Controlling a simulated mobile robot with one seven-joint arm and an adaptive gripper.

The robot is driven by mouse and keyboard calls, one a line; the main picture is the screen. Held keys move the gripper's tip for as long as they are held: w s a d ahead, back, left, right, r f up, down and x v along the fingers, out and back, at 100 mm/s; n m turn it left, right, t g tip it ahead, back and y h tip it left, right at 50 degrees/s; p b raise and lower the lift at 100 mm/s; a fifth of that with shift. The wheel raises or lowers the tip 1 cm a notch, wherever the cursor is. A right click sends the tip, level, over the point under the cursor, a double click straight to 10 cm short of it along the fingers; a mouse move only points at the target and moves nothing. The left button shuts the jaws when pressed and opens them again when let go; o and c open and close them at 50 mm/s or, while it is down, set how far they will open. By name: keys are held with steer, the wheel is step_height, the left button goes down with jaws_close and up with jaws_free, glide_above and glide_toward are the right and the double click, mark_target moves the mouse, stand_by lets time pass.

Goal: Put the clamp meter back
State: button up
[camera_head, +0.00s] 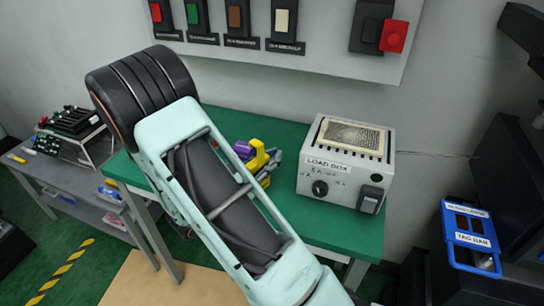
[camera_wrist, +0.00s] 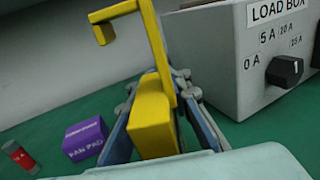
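The clamp meter (camera_wrist: 153,122) is yellow, with a hooked, open-looking jaw rising above its body in the wrist view. My gripper (camera_wrist: 160,130) has one finger on each side of the yellow body and appears shut on it. The meter stands up from between the fingers, over the green bench top and left of the load box (camera_wrist: 250,60). In the head view the clamp meter (camera_head: 260,157) shows only partly, because my arm covers much of it. Whether its lower end touches the bench is hidden.
The grey load box (camera_head: 345,160) stands on the green bench (camera_head: 310,222), close to the meter's right. A purple box (camera_wrist: 86,138) and a red cylinder (camera_wrist: 20,157) are at the left. A switch panel (camera_head: 335,50) hangs behind. A blue tag holder (camera_head: 470,240) is at the far right.

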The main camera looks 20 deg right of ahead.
steer(key=o, duration=0.4)
steer(key=shift+r, duration=0.1)
steer(key=shift+r, duration=0.25)
steer(key=v, duration=1.2)
steer(key=shift+f, duration=0.15)
